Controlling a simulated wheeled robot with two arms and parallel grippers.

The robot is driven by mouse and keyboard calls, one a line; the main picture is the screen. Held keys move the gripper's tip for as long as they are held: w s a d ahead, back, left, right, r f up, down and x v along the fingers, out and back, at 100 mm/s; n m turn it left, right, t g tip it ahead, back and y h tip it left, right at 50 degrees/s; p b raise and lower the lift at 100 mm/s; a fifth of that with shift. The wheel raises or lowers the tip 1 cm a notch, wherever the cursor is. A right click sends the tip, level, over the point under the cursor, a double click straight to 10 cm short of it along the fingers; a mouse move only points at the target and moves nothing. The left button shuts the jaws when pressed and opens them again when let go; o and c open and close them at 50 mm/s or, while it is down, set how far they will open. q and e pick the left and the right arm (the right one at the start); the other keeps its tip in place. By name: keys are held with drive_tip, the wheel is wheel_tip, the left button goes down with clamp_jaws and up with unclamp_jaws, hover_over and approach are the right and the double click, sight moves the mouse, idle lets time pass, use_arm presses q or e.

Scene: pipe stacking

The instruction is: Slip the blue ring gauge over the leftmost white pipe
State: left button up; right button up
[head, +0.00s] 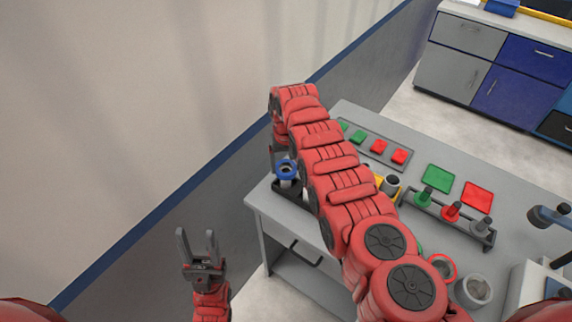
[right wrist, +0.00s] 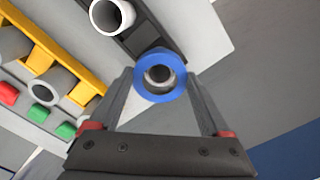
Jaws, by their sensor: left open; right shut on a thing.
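The blue ring gauge (head: 286,166) is at the left end of the table. In the right wrist view, the ring (right wrist: 141,82) is between the two fingers of my right gripper (right wrist: 159,92), which is shut on it. A pale pipe (right wrist: 158,74) shows through the ring's hole. Beneath the ring, the leftmost white pipe (head: 286,183) stands in a dark holder (head: 287,191). I cannot tell whether the ring is around the pipe top or just above it. In the head view my right arm hides much of its gripper. My left gripper (head: 196,241) is open and empty, left of the table.
Another white pipe (right wrist: 108,17) stands along the dark holder. A yellow rack (right wrist: 62,67) with a grey pipe is nearby. Green and red pads (head: 437,178) and a rack of coloured pegs (head: 451,211) lie right of my arm. A wall stands left.

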sight(286, 172)
drive_tip(key=shift+f+b, duration=0.5)
drive_tip(key=shift+f, duration=0.05)
idle(0.5)
drive_tip(key=o, duration=1.3)
drive_tip(key=shift+r, duration=0.5)
wheel_tip(286, 172, up, 16)
drive_tip(key=shift+r, duration=0.25)
